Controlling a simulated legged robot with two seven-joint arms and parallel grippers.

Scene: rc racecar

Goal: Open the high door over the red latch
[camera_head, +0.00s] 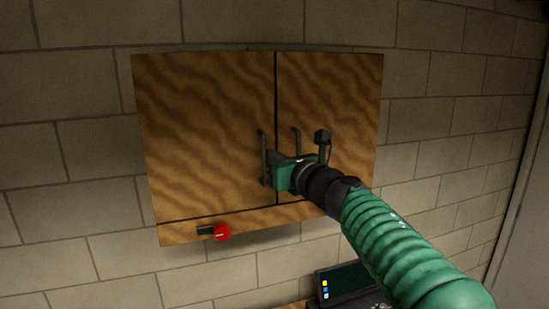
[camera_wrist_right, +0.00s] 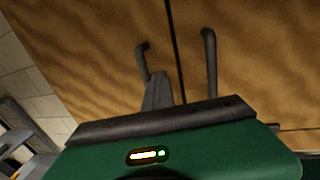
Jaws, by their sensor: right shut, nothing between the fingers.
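A wooden wall cabinet has a left door (camera_head: 205,125) and a right door (camera_head: 340,100), both looking shut, with a dark seam between them. A red latch knob (camera_head: 222,232) on a dark base sits on the lower strip under the left door. The left door's dark bar handle (camera_head: 263,143) stands near the seam; it also shows in the right wrist view (camera_wrist_right: 142,62). My right gripper (camera_head: 271,168) is shut and empty, its tip beside the lower part of this handle. Contact cannot be told. The handle's lower end is hidden in the wrist view. My left gripper is out of view.
The right door's handle (camera_head: 297,140) is close to my right gripper, across the seam; it also shows in the wrist view (camera_wrist_right: 210,65). A dark device with a screen (camera_head: 343,282) stands below right. Pale block wall (camera_head: 75,150) surrounds the cabinet.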

